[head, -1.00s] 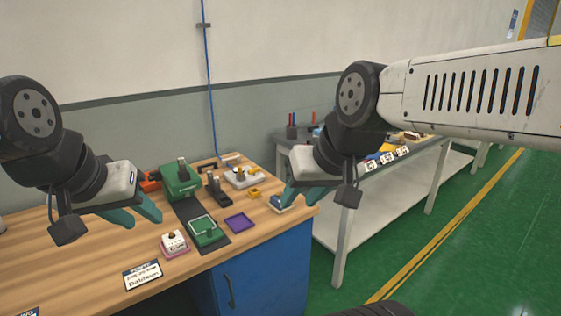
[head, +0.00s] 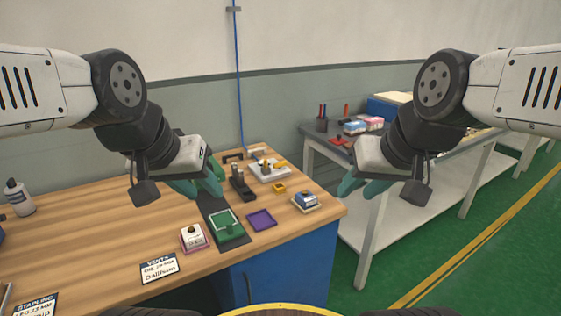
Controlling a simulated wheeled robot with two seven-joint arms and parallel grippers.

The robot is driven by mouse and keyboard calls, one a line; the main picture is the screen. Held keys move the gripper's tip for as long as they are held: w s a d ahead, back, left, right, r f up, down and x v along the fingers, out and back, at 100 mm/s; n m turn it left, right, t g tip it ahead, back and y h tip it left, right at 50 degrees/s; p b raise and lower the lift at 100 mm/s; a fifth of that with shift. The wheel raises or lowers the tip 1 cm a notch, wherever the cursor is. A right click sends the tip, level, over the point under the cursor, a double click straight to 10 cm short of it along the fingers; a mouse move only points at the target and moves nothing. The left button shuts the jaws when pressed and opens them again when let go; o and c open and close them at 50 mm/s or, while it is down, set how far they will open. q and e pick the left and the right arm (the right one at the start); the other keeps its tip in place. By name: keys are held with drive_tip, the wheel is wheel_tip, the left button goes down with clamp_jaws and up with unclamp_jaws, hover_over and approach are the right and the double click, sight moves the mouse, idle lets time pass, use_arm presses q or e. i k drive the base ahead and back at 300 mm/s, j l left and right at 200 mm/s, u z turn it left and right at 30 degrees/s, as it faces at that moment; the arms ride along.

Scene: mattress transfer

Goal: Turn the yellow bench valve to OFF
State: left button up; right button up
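A white base with yellow parts (head: 269,170) sits at the back of the wooden bench, close to the lower end of a blue hose. I cannot tell which yellow piece is the valve, or read any OFF mark. My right gripper (head: 361,186) is open and empty, in the air right of the bench's right end.
The wooden bench (head: 95,232) also holds a green tray (head: 227,227), a purple tray (head: 262,220), a black stand (head: 241,184), a blue-and-white box (head: 306,200) and a pink-based box (head: 193,238). A grey table (head: 362,207) stands beyond. Bare wood lies at left.

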sight(277, 165)
drive_tip(key=i+l+u, duration=0.3)
drive_tip(key=i, duration=0.15)
drive_tip(key=i+l+u, duration=0.35)
drive_tip(key=i+l, duration=0.05)
